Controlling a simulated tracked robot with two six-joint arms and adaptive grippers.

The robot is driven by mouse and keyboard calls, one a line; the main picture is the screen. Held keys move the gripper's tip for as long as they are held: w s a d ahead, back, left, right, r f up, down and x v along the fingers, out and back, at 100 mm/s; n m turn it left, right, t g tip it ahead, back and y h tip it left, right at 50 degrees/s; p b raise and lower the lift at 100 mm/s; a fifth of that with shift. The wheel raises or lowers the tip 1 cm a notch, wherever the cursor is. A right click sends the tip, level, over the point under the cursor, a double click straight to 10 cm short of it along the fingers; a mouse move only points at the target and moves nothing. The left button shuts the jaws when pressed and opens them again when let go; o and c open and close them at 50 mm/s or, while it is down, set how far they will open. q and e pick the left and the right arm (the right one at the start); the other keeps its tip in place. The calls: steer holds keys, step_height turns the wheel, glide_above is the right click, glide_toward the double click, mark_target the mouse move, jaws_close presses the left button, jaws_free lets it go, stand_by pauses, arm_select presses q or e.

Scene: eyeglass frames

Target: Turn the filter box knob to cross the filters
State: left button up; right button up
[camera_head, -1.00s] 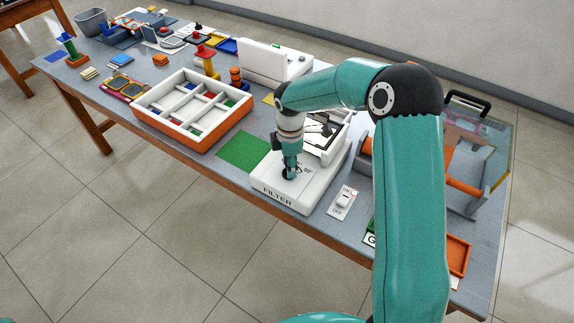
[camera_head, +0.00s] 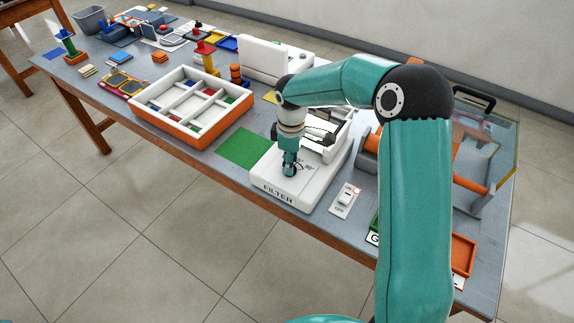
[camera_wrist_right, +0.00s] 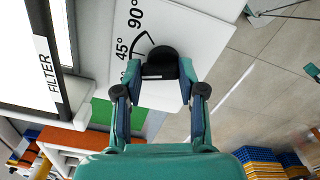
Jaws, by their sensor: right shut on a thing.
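The white filter box (camera_head: 265,178) stands near the table's front edge, with FILTER printed on its front. My right gripper (camera_head: 289,171) points down onto the box's top and hides most of the knob in the head view. In the right wrist view, the black knob (camera_wrist_right: 160,60) sits between the two fingertips of my right gripper (camera_wrist_right: 161,72), which is shut on it. An arc with 45° and 90° marks is printed beside the knob. The knob's pointer cannot be made out clearly. My left gripper is in neither view.
A green sheet (camera_head: 243,148) lies left of the box. A white switch plate (camera_head: 345,201) lies to its right. A compartment tray with orange sides (camera_head: 180,131) stands farther left. An orange tray (camera_head: 462,256) is at the right, partly behind my arm.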

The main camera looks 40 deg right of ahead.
steer(key=m, duration=0.2)
steer(key=m+b, duration=0.1)
steer(key=m, duration=0.1)
steer(key=m+b, duration=0.1)
steer(key=m, duration=0.1)
steer(key=shift+s+d+f+m, duration=0.1)
steer(key=shift+s+f+m, duration=0.2)
steer(key=shift+s, duration=0.1)
steer(key=m+b, duration=0.1)
steer(key=m, duration=0.2)
steer(key=shift+s+r+m+b, duration=0.1)
steer(key=shift+m+b, duration=0.55)
steer(key=shift+m, duration=0.95)
steer(key=o, duration=1.1)
steer(key=shift+r, duration=0.1)
steer(key=shift+o, duration=0.2)
steer(key=shift+r, duration=0.15)
